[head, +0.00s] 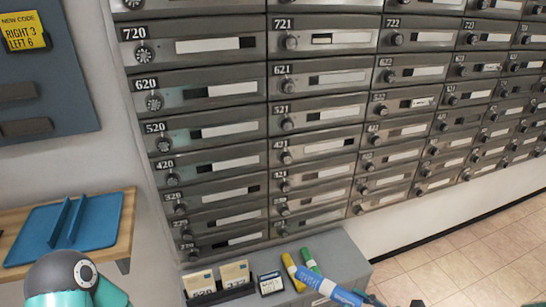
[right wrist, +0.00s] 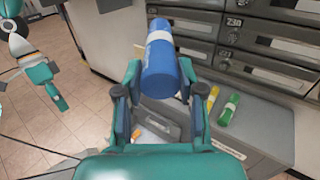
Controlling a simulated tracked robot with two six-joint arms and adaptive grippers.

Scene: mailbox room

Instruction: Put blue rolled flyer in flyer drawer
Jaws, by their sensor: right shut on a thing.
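The blue rolled flyer (head: 340,294) is tilted at the bottom edge of the head view, above the right end of the grey cabinet top. In the right wrist view the blue flyer (right wrist: 161,68) sticks up between the fingers of my right gripper (right wrist: 164,97), which is shut on it. A grey drawer-like part (right wrist: 160,122) shows below it. I cannot tell whether this is the flyer drawer or how far it is open. Part of my left arm shows at the lower left of the head view; its fingertips do not show.
A yellow roll (head: 291,271) and a green roll (head: 309,260) lie on the grey cabinet (head: 338,258), beside card holders (head: 218,284). Numbered mailboxes (head: 320,80) fill the wall behind. A wooden shelf (head: 126,225) with a blue tray (head: 98,222) is at left. Floor is clear at right.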

